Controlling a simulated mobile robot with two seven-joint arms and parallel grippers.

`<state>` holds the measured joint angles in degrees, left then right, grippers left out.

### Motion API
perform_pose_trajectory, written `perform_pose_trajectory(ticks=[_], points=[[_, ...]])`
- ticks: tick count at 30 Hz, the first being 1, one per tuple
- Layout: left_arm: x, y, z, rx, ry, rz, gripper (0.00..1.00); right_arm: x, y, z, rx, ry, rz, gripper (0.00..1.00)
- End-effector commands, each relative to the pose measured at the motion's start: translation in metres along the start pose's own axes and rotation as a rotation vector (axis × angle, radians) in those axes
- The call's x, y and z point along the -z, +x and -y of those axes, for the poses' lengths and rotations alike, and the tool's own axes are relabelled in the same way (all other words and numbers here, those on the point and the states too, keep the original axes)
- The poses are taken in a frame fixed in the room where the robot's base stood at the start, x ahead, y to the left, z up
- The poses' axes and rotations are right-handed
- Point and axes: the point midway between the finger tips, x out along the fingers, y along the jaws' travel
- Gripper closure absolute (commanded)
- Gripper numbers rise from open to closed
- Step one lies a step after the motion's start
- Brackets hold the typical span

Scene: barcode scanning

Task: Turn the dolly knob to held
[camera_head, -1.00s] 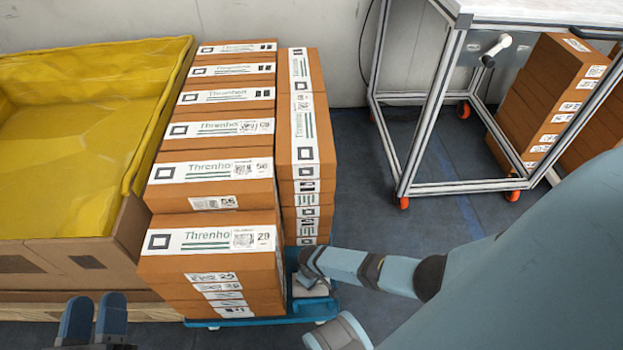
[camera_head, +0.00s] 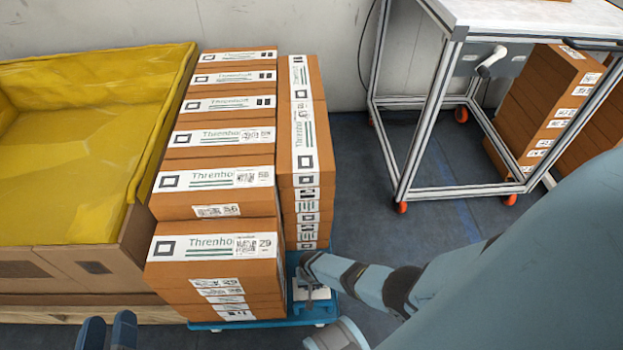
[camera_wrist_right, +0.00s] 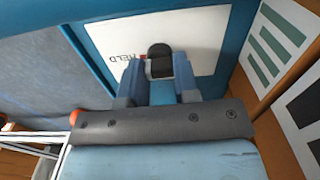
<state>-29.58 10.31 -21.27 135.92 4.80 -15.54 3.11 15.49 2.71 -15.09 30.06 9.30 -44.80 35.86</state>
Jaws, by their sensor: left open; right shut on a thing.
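The blue dolly (camera_head: 265,322) carries tall stacks of orange-brown boxes (camera_head: 220,245). In the right wrist view, its white plate (camera_wrist_right: 205,40) has a dark knob (camera_wrist_right: 160,52) beside the printed word HELD and a small red mark. My right gripper (camera_wrist_right: 159,75) is shut on the knob, with one finger on each side. The fingers hide the knob's lower part, and I cannot tell its exact pointing direction. In the head view, the right arm reaches down to the dolly's right front corner. My left gripper (camera_head: 107,334) is open and empty at the bottom left edge.
A yellow-lined cardboard bin (camera_head: 70,215) stands left of the dolly. A metal-framed table (camera_head: 425,115) on orange casters stands at the back right, with more boxes (camera_head: 545,110) under it. The dark floor (camera_head: 370,190) between dolly and table is clear.

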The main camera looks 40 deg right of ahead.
Motion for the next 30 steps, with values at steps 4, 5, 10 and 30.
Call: perform_pose_trajectory(ticks=[4, 5, 10, 30], points=[[-0.0054, 0.0008, 0.0013, 0.006, 0.0, 0.02, 0.57, -0.0013, 0.0002, 0.0003, 0.0, 0.042, 0.002, 0.95], [-0.0062, 0.0009, 0.0015, 0.006, 0.0, 0.022, 0.57, -0.0012, 0.0002, 0.0002, 0.0, 0.048, 0.002, 0.95], [-0.0068, 0.0008, 0.002, 0.008, 0.001, 0.025, 0.57, -0.001, 0.0004, 0.0, 0.0, 0.065, 0.001, 0.95], [-0.0042, -0.0002, 0.0024, 0.007, 0.004, 0.02, 0.57, 0.0, 0.0001, -0.0001, 0.0, 0.066, 0.0, 0.46]])
